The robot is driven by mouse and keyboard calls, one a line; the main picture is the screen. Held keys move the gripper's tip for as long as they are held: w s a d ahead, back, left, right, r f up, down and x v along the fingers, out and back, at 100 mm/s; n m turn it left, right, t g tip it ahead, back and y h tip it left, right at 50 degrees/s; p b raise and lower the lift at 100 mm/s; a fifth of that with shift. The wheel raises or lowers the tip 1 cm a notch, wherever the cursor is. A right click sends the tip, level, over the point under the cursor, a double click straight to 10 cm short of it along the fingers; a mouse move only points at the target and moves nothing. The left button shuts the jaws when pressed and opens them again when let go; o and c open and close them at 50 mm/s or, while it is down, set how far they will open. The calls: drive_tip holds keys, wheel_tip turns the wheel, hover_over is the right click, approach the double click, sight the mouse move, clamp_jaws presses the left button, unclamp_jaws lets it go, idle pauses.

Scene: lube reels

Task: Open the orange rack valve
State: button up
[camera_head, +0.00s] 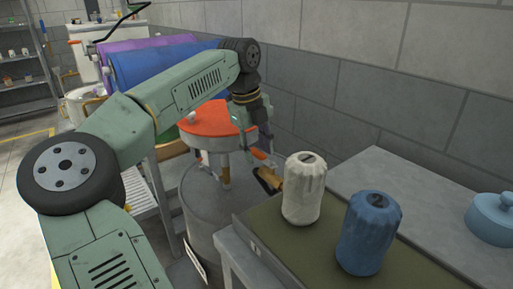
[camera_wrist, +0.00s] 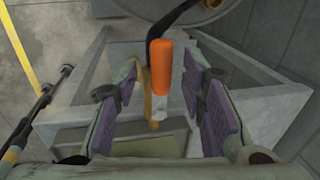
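The orange valve handle (camera_wrist: 161,68) shows in the wrist view between my two purple-padded fingers, with a gap on each side. A dark curved hose runs into its upper end. A pale section and a tan metal piece (camera_wrist: 154,124) lie below it. My gripper (camera_wrist: 160,105) is open around the handle, and I see no contact. In the head view my gripper (camera_head: 262,162) hangs beside the drum, left of the white canister. The fingers are small and partly merge with the valve parts there, so the handle is hard to make out.
A white canister (camera_head: 303,187) and a blue canister (camera_head: 367,236) stand close on the right, on a dark green mat (camera_head: 290,243). A block wall closes the back right.

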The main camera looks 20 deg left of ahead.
wheel_tip(320, 180, up, 12)
drive_tip(key=s+a, duration=0.1)
drive_tip(key=s, duration=0.1)
drive_tip(key=shift+a, duration=0.15)
drive_tip(key=shift+f, duration=0.15)
